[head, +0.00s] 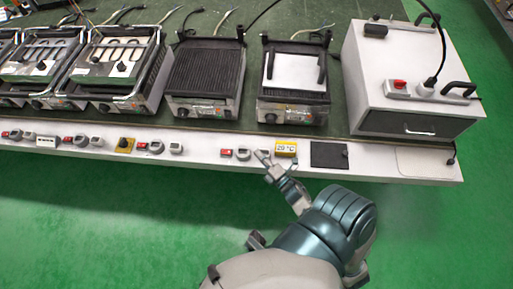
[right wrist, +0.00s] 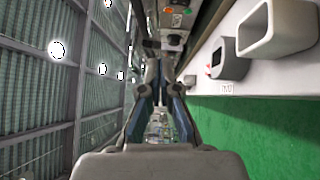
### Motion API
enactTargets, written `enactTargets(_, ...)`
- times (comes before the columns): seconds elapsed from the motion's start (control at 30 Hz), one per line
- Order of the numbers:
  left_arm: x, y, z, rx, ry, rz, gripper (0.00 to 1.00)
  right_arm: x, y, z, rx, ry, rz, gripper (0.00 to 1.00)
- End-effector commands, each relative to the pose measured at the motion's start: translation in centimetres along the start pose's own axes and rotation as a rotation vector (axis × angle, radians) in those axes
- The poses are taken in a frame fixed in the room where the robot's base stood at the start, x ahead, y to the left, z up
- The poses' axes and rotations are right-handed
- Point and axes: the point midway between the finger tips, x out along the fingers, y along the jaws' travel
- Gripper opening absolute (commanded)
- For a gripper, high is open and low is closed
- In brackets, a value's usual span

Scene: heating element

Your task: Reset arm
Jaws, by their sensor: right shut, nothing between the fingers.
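I cannot tell whether the fingertips touch the panel. My left gripper is not in view. A ribbed grill (head: 207,70) and a grill with a white plate (head: 294,74) stand further right.
A large white box (head: 375,85) with a plugged-in black cable stands on the right of the bench. A black square pad (head: 328,155) lies on the front ledge. Several switches and knobs line the ledge to the left. The green floor (head: 120,225) in front is clear.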

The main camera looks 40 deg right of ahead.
Motion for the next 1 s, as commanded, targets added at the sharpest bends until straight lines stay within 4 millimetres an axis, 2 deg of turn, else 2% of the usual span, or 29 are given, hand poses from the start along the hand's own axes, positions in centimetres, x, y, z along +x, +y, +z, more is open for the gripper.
enactTargets(0.23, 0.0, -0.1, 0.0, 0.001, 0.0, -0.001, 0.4, 0.0, 0.1, -0.4, -0.002, 0.0, 0.0, 0.0)
enactTargets(0.33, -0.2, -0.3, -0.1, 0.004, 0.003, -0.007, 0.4, 0.0, -0.6, -0.2, 0.041, -0.009, -0.029, 0.0)
enactTargets(0.43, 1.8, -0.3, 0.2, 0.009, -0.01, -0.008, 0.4, -0.1, -3.5, -0.8, 0.207, -0.052, -0.148, 0.0)
enactTargets(0.53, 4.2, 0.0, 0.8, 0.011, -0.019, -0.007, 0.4, -1.6, -8.6, -2.6, 0.472, -0.141, -0.365, 0.0)
enactTargets(0.6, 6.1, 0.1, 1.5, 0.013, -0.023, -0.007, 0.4, -3.7, -12.5, -4.6, 0.658, -0.23, -0.541, 0.0)
enactTargets(0.67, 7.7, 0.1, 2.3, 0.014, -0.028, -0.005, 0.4, -6.3, -15.5, -6.6, 0.796, -0.321, -0.695, 0.0)
enactTargets(0.7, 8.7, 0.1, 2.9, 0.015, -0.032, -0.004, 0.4, -8.4, -17.3, -8.0, 0.877, -0.39, -0.798, 0.0)
enactTargets(0.8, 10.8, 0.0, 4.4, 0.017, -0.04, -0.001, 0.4, -13.9, -20.6, -11.2, 1.023, -0.573, -1.027, 0.0)
enactTargets(0.9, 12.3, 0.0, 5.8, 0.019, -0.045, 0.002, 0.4, -18.8, -22.2, -13.4, 1.093, -0.736, -1.191, 0.0)
enactTargets(1.0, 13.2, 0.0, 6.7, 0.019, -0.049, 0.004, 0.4, -22.0, -22.9, -14.6, 1.118, -0.85, -1.288, 0.0)
